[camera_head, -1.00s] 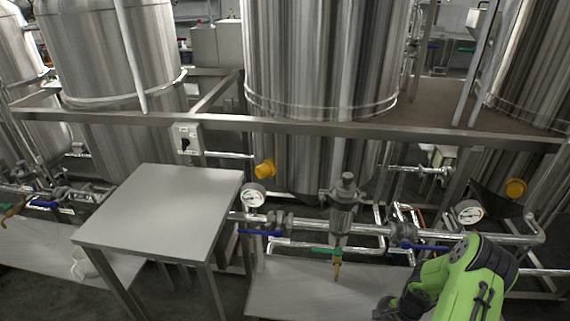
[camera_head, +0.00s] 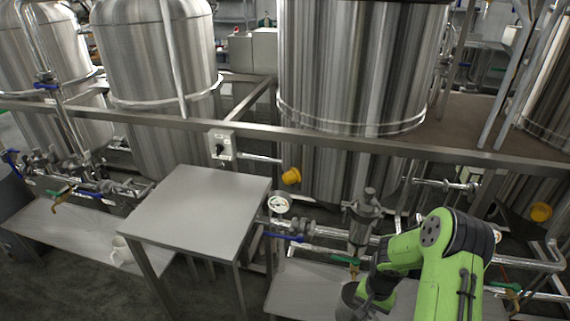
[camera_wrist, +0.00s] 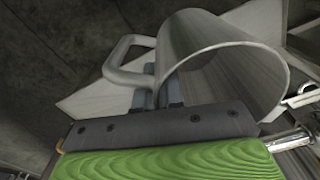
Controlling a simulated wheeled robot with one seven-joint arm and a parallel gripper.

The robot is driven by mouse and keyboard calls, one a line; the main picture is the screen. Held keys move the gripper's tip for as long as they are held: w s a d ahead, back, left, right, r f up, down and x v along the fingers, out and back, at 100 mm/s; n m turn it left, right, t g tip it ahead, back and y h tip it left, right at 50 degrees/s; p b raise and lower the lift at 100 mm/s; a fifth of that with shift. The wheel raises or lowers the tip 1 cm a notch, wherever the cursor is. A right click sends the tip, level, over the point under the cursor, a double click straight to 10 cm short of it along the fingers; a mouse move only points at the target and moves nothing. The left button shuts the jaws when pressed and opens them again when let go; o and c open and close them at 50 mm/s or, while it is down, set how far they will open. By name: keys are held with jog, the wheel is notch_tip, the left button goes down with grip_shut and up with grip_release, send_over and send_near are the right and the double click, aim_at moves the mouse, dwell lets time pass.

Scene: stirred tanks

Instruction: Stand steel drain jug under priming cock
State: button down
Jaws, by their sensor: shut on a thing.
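The steel drain jug (camera_head: 350,302) is grey and open-topped, near the bottom of the head view. My gripper (camera_head: 370,298) is shut on it. In the wrist view the jug (camera_wrist: 225,50) shows its wide mouth and loop handle (camera_wrist: 122,62), with my gripper's fingers (camera_wrist: 158,98) at the handle side of its wall. A small brass cock with a green lever (camera_head: 352,262) hangs from the pipe just above and behind the jug in the head view. I cannot tell whether this is the priming cock, or whether the jug touches the shelf.
A low steel shelf (camera_head: 298,286) runs below the cock. A higher steel table (camera_head: 200,205) stands to its left. A pale jug (camera_head: 122,250) stands on the left low shelf. Another green-levered cock (camera_head: 62,194) is at far left. Pipes, a gauge (camera_head: 279,203) and a blue lever crowd the back.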

jog(key=a+r+n+p, duration=0.3)
jog(key=a+r+n, duration=0.3)
jog(key=a+r, duration=0.3)
jog(key=shift+w+a+r+n, duration=0.3)
jog(key=shift+a+n, duration=0.1)
jog(key=shift+a, duration=0.3)
jog(key=shift+a, duration=0.1)
